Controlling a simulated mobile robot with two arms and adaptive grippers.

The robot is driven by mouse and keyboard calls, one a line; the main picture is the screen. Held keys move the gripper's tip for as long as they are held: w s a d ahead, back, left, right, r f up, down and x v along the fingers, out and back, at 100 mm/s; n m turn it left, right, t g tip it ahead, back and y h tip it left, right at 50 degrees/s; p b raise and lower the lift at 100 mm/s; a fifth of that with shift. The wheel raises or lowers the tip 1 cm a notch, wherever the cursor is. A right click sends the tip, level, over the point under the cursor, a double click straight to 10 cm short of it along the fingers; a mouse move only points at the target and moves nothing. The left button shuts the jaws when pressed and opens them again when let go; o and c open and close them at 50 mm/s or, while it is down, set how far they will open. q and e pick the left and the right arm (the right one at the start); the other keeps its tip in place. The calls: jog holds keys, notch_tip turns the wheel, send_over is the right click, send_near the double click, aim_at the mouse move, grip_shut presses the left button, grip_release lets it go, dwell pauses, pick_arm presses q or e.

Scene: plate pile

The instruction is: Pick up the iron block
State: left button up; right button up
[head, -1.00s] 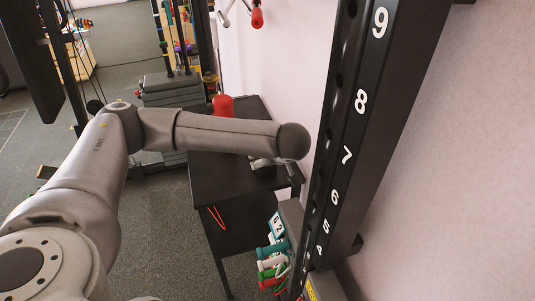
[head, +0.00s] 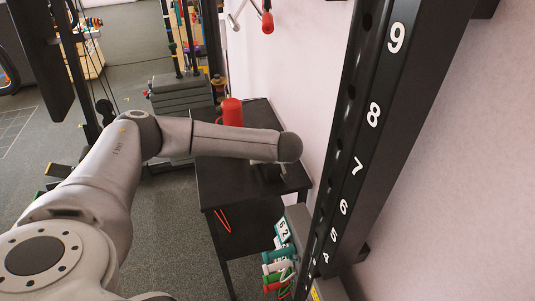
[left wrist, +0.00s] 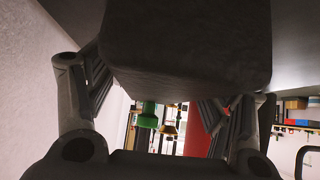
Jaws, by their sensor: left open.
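A dark, rounded-edged block, which looks like the iron block (left wrist: 185,45), fills the upper middle of the left wrist view. It lies close in front of my left gripper (left wrist: 165,95), whose open fingers show at either side of it. I cannot tell whether they touch it. In the head view my left gripper (head: 268,162) is mostly hidden under the end of my arm, low over the black table (head: 225,185). The block cannot be made out clearly there against the dark tabletop. My right gripper is not in view.
A red container (head: 232,112) stands on the table behind my arm. A black numbered rack post (head: 365,130) rises close to the table's right. Coloured handles (head: 278,265) sit below by the post. A pale wall (head: 290,60) lies behind the table.

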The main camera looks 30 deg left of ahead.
pick_arm(q)
jog(key=shift+w+a+f, duration=0.15)
jog(key=shift+w+f, duration=0.05)
jog(key=shift+f, duration=0.05)
grip_shut()
jog(key=shift+r, duration=0.15)
dwell(0.4)
